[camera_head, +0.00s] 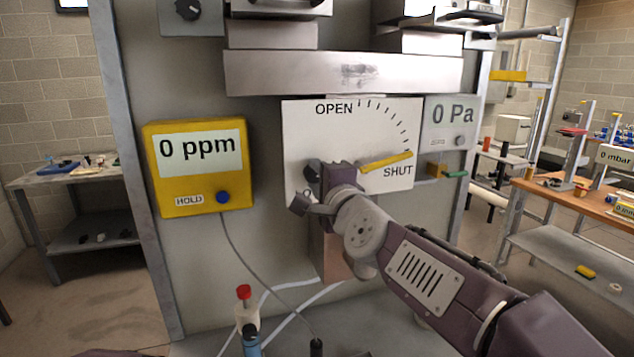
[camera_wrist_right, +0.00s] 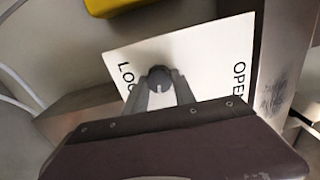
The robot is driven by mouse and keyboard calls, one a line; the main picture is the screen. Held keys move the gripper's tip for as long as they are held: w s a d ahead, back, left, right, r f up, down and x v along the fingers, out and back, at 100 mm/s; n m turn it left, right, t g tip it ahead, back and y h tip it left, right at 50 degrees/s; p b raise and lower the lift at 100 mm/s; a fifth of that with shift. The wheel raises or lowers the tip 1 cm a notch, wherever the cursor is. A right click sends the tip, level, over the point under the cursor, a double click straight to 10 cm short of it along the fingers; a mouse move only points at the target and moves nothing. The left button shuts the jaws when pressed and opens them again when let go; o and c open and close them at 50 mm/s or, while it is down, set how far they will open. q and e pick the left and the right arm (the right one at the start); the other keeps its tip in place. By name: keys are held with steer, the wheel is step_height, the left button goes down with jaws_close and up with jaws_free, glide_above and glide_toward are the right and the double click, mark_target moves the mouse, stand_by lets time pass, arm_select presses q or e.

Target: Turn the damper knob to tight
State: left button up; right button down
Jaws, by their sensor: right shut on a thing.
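The white damper plate (camera_head: 345,128) on the panel reads OPEN at top and SHUT at lower right, with a row of dashes between. Its yellow pointer (camera_head: 386,161) points right, just above SHUT. The dark grey knob (camera_wrist_right: 158,78) sits on the plate near lettering starting "LO", whose rest is hidden. My right gripper (camera_wrist_right: 161,92) is shut on the knob, a finger on each side. In the head view my right gripper (camera_head: 313,181) covers the plate's lower left and most of the knob. My left gripper is out of view.
A yellow meter (camera_head: 180,205) reading 0 ppm hangs left of the plate. A grey gauge (camera_head: 451,122) reading 0 Pa is on the right. A metal duct (camera_head: 345,74) juts out above. A red-capped bottle (camera_head: 245,312) and hoses are below.

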steer(key=shift+f+m, duration=0.15)
steer(key=shift+m, duration=0.45)
steer(key=c, duration=1)
jaws_free()
steer(key=shift+c, duration=0.2)
steer(key=b+v, duration=0.1)
steer(key=v, duration=0.8)
